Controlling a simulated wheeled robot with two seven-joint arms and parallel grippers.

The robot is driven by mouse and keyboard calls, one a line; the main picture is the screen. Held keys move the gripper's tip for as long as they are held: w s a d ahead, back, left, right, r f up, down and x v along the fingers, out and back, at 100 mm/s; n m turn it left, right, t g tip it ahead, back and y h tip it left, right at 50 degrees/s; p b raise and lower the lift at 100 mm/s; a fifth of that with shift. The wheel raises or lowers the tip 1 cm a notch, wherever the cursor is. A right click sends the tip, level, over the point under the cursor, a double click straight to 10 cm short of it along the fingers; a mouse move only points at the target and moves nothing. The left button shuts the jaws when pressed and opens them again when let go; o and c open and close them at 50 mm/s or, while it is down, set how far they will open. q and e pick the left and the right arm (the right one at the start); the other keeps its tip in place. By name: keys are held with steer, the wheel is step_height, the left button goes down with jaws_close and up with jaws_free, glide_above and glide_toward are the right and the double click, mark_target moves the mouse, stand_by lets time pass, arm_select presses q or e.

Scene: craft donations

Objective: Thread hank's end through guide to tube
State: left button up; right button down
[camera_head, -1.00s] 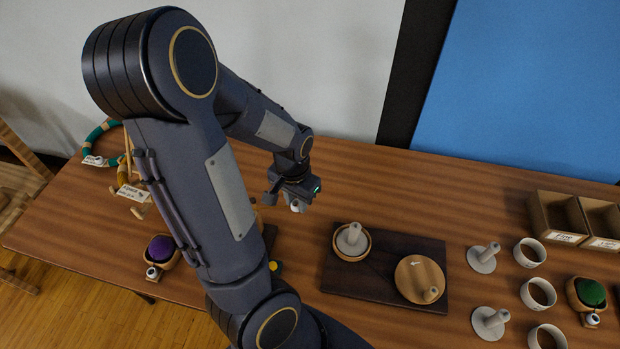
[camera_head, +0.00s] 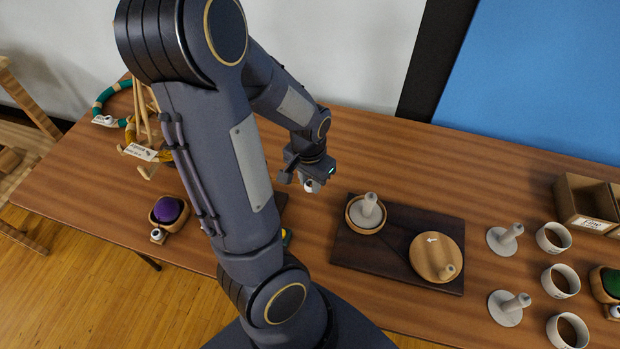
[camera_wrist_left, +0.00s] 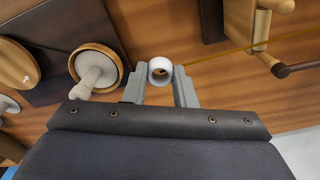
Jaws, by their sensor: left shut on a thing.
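My left gripper (camera_head: 308,186) is shut on a small white ring-shaped end piece (camera_wrist_left: 160,70), low over the table. A thin yellow strand (camera_wrist_left: 225,50) runs from that piece to the right in the left wrist view, past a wooden stand (camera_wrist_left: 262,32). Whether it passes through the stand is unclear. The yellow hank (camera_head: 132,140) sits on wooden pegs at the left, partly behind my arm. My arm hides the guide area in the head view.
A dark board (camera_head: 345,255) carries the dish and a round wooden disc (camera_head: 436,258). Spare tubes (camera_head: 505,238), white cups (camera_head: 552,237) and open boxes (camera_head: 585,205) stand right. A purple ball (camera_head: 167,210) sits front left. Table behind the board is clear.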

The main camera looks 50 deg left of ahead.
arm_select(q)
steer(key=shift+w+d+f+b, duration=0.4)
steer(key=shift+d+f, duration=0.05)
steer(key=shift+f, duration=0.3)
steer(key=p, duration=0.2)
glide_toward(372, 193)
steer(key=shift+f, duration=2.55)
steer(key=shift+w+f, duration=0.15)
steer(key=shift+f, duration=0.15)
steer(key=shift+f+b, duration=0.85)
steer(key=shift+f, duration=0.1)
steer(key=o, duration=1)
